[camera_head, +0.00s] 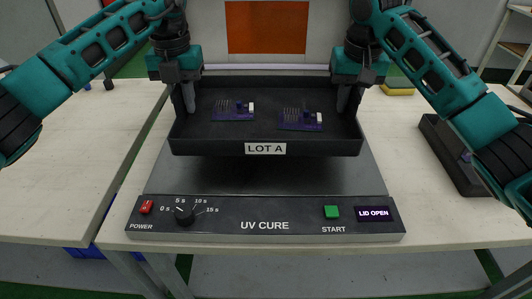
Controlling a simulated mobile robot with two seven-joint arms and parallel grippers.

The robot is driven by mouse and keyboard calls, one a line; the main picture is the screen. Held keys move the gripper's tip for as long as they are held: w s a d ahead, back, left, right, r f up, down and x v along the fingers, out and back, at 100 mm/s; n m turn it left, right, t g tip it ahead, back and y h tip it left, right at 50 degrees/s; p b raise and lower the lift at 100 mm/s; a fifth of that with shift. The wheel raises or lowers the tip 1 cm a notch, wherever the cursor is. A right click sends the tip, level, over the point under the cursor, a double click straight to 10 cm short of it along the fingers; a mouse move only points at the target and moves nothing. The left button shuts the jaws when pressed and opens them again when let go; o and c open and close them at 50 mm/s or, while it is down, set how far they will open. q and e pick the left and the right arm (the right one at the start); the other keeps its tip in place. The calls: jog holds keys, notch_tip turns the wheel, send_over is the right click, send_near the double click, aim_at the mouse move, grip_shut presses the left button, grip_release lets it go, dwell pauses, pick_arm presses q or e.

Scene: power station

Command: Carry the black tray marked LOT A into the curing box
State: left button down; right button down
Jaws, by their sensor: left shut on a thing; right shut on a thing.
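The black tray marked LOT A (265,148) is held level above the curing box, with a gap visible below its front wall. Two purple circuit boards (233,114) lie in it, the second (300,124) to the right. My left gripper (189,100) is shut on the tray's left side wall. My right gripper (347,100) is shut on its right side wall. The curing box (265,222) stands on the table below, with UV CURE on its front panel. Its display (373,213) reads LID OPEN. The tray hides most of the box's interior.
The front panel has a red power switch (146,207), a timer dial (184,215) and a green start button (331,212). A dark, empty-looking tray or case (452,160) lies on the table to the right. A yellow sponge-like item (398,91) is behind. The left table (70,150) is mostly clear.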

aim_at(187, 116)
pick_arm(q)
jog(key=shift+f, duration=0.5)
pick_arm(e)
jog(key=shift+f, duration=0.5)
